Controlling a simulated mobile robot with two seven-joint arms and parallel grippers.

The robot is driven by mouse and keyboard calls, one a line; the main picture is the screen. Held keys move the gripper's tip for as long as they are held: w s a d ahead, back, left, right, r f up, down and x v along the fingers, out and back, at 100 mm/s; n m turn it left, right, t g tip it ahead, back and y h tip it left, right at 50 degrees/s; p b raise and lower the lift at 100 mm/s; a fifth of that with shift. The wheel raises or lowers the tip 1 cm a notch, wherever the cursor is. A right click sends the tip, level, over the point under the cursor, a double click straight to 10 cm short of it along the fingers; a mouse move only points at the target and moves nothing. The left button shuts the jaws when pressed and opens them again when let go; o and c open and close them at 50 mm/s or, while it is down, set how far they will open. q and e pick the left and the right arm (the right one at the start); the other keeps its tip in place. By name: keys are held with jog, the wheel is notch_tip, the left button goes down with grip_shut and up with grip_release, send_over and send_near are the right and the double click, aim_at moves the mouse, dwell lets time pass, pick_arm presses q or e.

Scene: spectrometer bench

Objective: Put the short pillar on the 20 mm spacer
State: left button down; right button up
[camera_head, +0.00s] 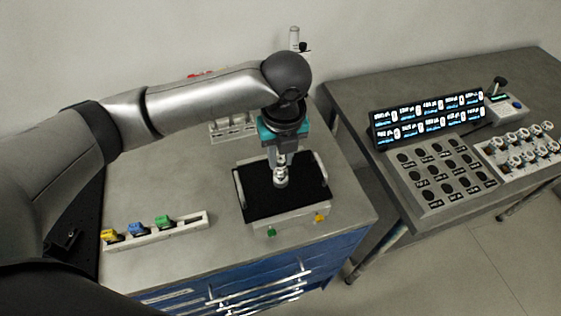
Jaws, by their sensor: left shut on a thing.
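My left gripper (280,164) points down over the black mat of a tray-like board and is shut on a small silvery metal piece (281,178), which looks like the short pillar. The piece is upright. A grey round part shows at its lower end, just above or on the black surface; I cannot tell whether they touch, or whether this part is the 20 mm spacer. The gripper's fingers hide part of the piece. No readable size marking shows. My right gripper is not in view.
The black-surfaced tray (249,207) has raised light side handles. A pale rack (187,230) with yellow, blue and green blocks stands at front left. Another pale rack (232,126) stands behind my arm. A second table at right holds a lit display (428,118) and a labelled panel.

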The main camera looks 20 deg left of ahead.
aim_at(283, 176)
pick_arm(q)
notch_tip(283, 176, down, 2)
jog(key=shift+f, duration=0.1)
jog(key=c, duration=0.7)
grip_release()
notch_tip(283, 176, up, 12)
jog(key=s, duration=0.1)
jog(key=shift+d+p, duration=0.45)
jog(key=shift+s, duration=0.1)
